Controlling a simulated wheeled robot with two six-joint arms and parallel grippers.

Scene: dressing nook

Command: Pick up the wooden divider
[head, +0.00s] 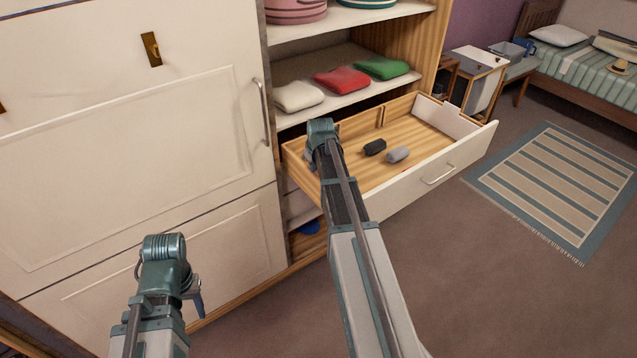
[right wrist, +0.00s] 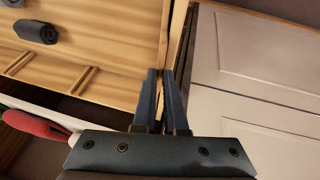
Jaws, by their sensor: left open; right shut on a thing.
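The wide drawer (head: 430,134) stands open below the shelves. My right gripper (right wrist: 162,76) is at its left side and is shut on a thin upright wooden piece, seen edge-on, which I take as the wooden divider (right wrist: 177,36). It is hard to tell apart from the drawer's side wall beside it. In the head view my right wrist hides this spot. My left gripper (head: 198,302) is open and empty, low in front of the white cabinet doors.
A black roll (head: 374,147) and a grey roll (head: 398,154) lie in the drawer. White (head: 298,96), red (head: 341,80) and green (head: 382,68) folded cloths lie on the shelf above. The white cabinet door (head: 150,170) is close on the left. A striped rug (head: 560,180) lies on the right.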

